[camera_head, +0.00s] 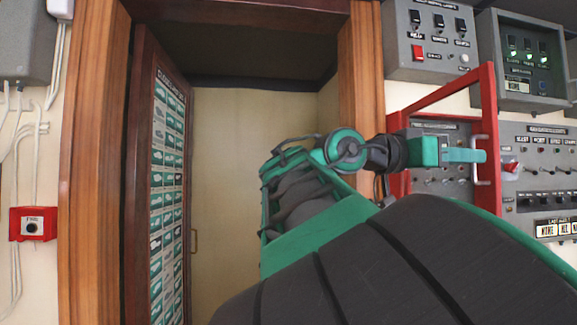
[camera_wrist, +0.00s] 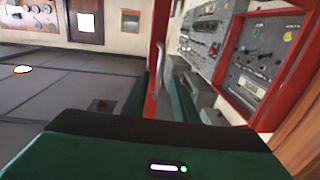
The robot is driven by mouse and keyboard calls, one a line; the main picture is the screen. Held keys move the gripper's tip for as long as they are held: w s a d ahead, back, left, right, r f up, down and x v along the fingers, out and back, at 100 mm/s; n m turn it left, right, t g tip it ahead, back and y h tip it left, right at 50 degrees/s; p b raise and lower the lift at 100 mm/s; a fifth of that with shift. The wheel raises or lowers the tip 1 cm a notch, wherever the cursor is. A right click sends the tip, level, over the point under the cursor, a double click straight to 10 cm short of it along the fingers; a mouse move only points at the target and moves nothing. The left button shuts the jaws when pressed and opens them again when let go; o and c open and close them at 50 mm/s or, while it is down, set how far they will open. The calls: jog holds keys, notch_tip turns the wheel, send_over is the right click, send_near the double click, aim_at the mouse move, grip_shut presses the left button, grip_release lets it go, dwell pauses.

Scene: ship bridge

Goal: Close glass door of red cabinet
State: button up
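The red cabinet (camera_head: 399,183) is on the wall at the right in the head view, with a grey switch panel inside. Its red-framed glass door (camera_head: 488,100) stands open, swung out from the wall. A pale handle (camera_head: 477,160) is on the door's free edge; it also shows in the wrist view (camera_wrist: 161,68). My gripper (camera_head: 468,155) is at this edge, beside the handle. In the wrist view, my gripper's teal fingers (camera_wrist: 158,95) are apart, with the red door edge (camera_wrist: 153,92) between them. I cannot tell whether either finger touches it.
Grey control boxes (camera_head: 430,42) and a switch console (camera_head: 545,165) are on the wall around the cabinet. A wooden doorway (camera_head: 362,70) with an open door (camera_head: 150,180) is to its left. The wrist view shows open dark floor (camera_wrist: 60,95) at the left.

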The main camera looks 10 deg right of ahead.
jog(key=shift+d, duration=0.15)
jog(key=shift+c, duration=0.2)
grip_shut()
jog(key=shift+w+r, duration=0.1)
dwell(1.1)
